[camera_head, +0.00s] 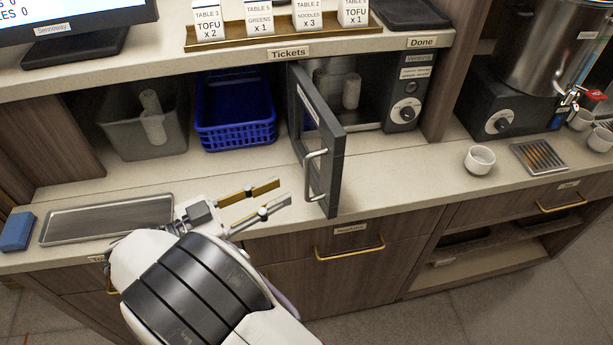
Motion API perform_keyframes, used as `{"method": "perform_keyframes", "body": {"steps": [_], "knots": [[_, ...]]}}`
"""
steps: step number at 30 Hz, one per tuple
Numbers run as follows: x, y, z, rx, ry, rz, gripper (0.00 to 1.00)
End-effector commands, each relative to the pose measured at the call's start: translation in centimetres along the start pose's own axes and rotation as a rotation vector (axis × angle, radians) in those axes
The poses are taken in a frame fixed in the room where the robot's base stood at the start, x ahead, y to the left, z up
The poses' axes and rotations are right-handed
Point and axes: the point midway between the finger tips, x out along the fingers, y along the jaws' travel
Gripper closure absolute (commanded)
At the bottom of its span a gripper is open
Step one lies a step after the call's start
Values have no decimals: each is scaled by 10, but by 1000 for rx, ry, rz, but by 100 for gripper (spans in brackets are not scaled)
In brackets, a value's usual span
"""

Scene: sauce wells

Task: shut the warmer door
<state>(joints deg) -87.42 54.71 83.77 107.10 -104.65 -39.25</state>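The warmer (404,88) stands under the shelf, right of centre, with a dial and labels on its right panel. Its dark door (327,150) is swung wide open on its left side and juts toward the front of the counter. Silver handles (312,172) show on the door. A rolled light item (351,91) stands inside the warmer. My gripper (270,200) is over the counter, left of the door's free edge. Its two gold-coloured fingers are spread with nothing between them. They appear apart from the door.
A blue basket (237,139) and a grey bin (140,153) stand left of the door. A metal tray (105,217) and a blue sponge (16,231) lie at left. A white cup (479,159) and a drip tray (538,157) are at right.

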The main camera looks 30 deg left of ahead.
Motion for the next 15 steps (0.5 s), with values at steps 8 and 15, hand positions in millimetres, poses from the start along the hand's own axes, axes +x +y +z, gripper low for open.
{"method": "perform_keyframes", "body": {"steps": [8,15], "knots": [[6,0,0,0,0,-1,76],[28,0,0,-1,0,1,76]]}}
